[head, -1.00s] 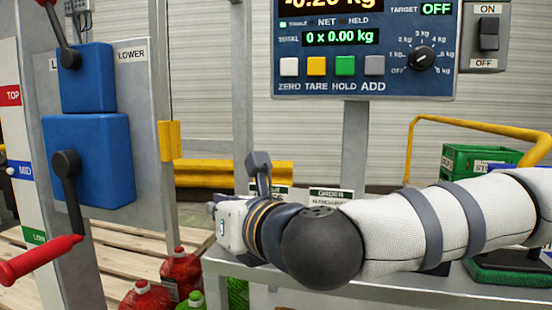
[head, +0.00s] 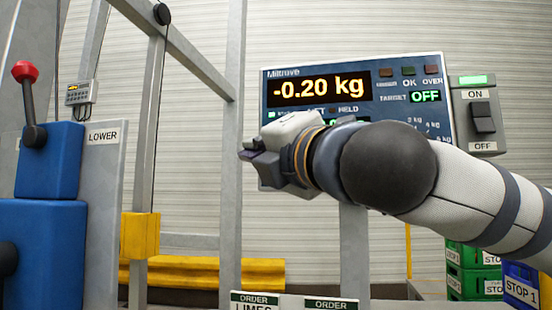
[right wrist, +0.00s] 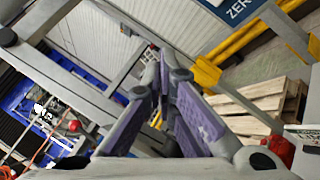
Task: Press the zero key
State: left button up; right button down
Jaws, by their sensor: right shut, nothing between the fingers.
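The weighing panel (head: 390,97) is blue and its display (head: 318,88) reads -0.20 kg. In the head view my right arm and gripper cover the lower part of the panel, so the zero key is hidden. My right gripper (head: 250,157) is shut and empty, in front of the panel's lower left side and pointing left. In the right wrist view the gripper (right wrist: 165,70) shows its purple finger pads. A part of the panel's ZERO label (right wrist: 238,10) shows at the top edge there, apart from the fingertips; the key itself is out of that frame. My left gripper is not in view.
An ON/OFF switch box (head: 482,117) adjoins the panel on the right. A grey upright post (head: 232,180) stands left of the gripper. Blue lever boxes (head: 48,160) are at the far left. Green crates (head: 470,270) are at lower right.

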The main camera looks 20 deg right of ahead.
jog(key=w+d+p, duration=0.1)
jog(key=w+d, duration=0.4)
jog(key=w, duration=0.2)
jog(key=shift+w+p, duration=0.2)
jog(key=shift+p, duration=0.1)
dwell(1.2)
jog(key=shift+w+d, duration=0.2)
jog(key=shift+w, duration=0.15)
jog(key=shift+w+d, duration=0.2)
jog(key=shift+w, duration=0.1)
dwell(0.6)
jog(key=shift+f, duration=0.1)
jog(key=shift+s+a+b, duration=0.4)
jog(key=shift+s+a, duration=0.05)
jog(key=shift+s, duration=0.2)
